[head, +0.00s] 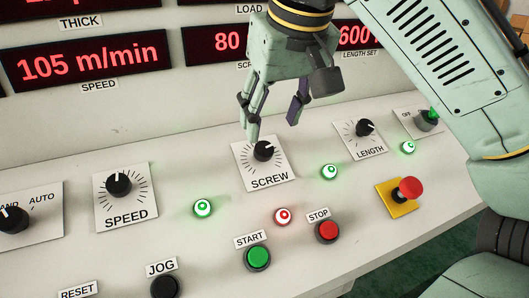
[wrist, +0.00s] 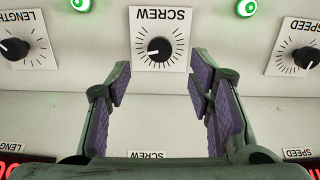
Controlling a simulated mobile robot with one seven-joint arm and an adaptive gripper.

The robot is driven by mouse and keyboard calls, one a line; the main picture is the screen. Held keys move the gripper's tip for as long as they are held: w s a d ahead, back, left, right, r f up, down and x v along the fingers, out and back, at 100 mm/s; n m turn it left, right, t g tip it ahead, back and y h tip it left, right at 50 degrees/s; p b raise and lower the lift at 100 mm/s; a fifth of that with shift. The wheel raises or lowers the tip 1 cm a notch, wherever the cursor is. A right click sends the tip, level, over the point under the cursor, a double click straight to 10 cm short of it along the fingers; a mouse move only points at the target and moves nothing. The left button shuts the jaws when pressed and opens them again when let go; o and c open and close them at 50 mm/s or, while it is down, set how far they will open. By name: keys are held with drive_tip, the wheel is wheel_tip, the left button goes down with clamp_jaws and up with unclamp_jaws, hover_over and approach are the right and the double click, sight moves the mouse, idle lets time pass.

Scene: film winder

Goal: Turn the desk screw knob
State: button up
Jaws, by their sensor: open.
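The screw knob (head: 263,151) is a black round knob on a white plate (head: 278,169) labelled SCREW, with tick marks around it. In the wrist view the knob (wrist: 159,49) shows upside down at the top middle, its white pointer line toward the left. My gripper (head: 274,130) is open and empty, just above and behind the knob in the head view. In the wrist view my gripper's purple-padded fingers (wrist: 160,82) stand wide apart, one on each side and short of the knob. The fingers do not appear to touch the knob.
The SPEED knob (head: 118,185) is to the left and the LENGTH knob (head: 365,128) to the right. Green lamps (head: 203,208), the green START button (head: 257,257), red STOP button (head: 328,231) and red emergency button (head: 410,188) are nearby. Red displays (head: 85,58) line the upright panel.

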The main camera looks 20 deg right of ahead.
sight(264, 148)
drive_tip(key=b+x, duration=0.4)
drive_tip(key=x, duration=0.3)
drive_tip(key=shift+w+f, duration=0.1)
drive_tip(key=shift+f, duration=0.05)
drive_tip(key=shift+c, duration=0.2)
clamp_jaws()
